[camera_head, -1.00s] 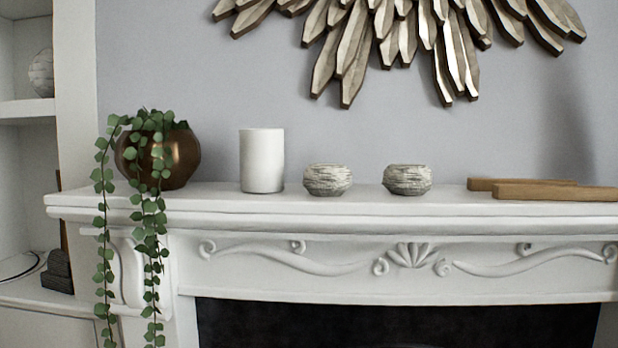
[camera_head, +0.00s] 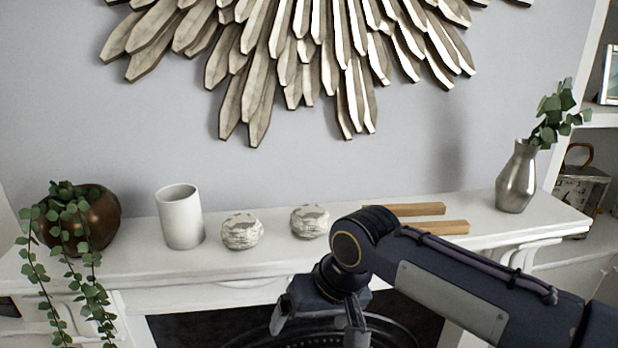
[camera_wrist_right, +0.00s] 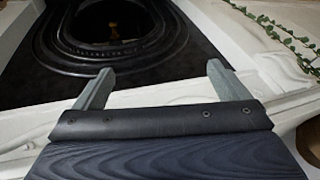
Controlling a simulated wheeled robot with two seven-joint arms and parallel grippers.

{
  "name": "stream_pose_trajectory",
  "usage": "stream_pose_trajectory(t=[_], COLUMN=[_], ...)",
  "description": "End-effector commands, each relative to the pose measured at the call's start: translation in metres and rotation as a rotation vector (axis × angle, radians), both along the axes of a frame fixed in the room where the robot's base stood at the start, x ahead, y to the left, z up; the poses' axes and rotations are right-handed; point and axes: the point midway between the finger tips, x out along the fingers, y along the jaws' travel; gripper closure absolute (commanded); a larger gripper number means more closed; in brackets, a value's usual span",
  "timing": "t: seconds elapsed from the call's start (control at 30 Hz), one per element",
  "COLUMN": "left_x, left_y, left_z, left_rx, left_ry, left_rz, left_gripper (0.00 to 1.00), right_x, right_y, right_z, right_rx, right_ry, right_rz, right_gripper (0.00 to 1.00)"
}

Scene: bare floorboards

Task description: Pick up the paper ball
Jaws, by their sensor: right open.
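Two round, whitish, rough-textured objects stand on the white mantel, a left one (camera_head: 242,231) and a right one (camera_head: 310,221). They look like small pots or crumpled balls; I cannot tell whether either is the paper ball. My right gripper (camera_head: 318,328) is open, below and in front of the mantel, apart from both round objects. In the right wrist view, its two fingers (camera_wrist_right: 160,72) are spread with nothing between them, and neither round object shows. My left gripper is not in view.
The mantel (camera_head: 130,268) also carries a bronze pot with a trailing plant (camera_head: 95,222), a white cylinder (camera_head: 180,218), wooden bars (camera_head: 440,227) and a metal vase (camera_head: 516,180). My right arm covers part of the mantel. The dark fireplace opening (camera_head: 215,328) lies below.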

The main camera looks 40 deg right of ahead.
Motion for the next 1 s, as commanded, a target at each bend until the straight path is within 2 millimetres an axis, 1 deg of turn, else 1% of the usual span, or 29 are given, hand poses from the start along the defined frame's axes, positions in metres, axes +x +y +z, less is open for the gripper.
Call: stream_pose_trajectory(t=[0.03, 0.1, 0.3, 0.5, 0.57, 0.63, 0.7, 0.87, 1.0], left_x=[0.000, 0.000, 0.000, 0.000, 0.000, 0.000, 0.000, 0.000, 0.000], left_y=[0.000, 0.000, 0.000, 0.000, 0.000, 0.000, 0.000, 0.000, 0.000], left_z=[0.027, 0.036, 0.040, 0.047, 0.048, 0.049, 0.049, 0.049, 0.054], left_rx=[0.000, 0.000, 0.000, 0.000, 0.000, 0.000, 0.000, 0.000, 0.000], left_ry=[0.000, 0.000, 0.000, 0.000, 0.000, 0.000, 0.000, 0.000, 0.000], left_rz=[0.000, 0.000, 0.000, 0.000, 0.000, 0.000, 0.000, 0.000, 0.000], left_gripper=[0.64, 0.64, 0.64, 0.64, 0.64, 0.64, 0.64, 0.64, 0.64], right_x=[0.012, 0.030, 0.076, 0.115, 0.123, 0.129, 0.132, 0.134, 0.133], right_y=[-0.007, -0.018, -0.044, -0.060, -0.062, -0.064, -0.066, -0.074, -0.081], right_z=[0.036, 0.060, 0.103, 0.143, 0.153, 0.159, 0.159, 0.143, 0.130], right_rx=[-0.018, -0.049, -0.139, -0.225, -0.242, -0.257, -0.264, -0.265, -0.264], right_ry=[0.018, 0.051, 0.102, 0.107, 0.101, 0.094, 0.092, 0.092, 0.093], right_rz=[-0.038, -0.121, -0.373, -0.647, -0.716, -0.771, -0.799, -0.811, -0.808], right_gripper=[0.05, 0.05, 0.05, 0.05, 0.05, 0.05, 0.05, 0.05, 0.05])
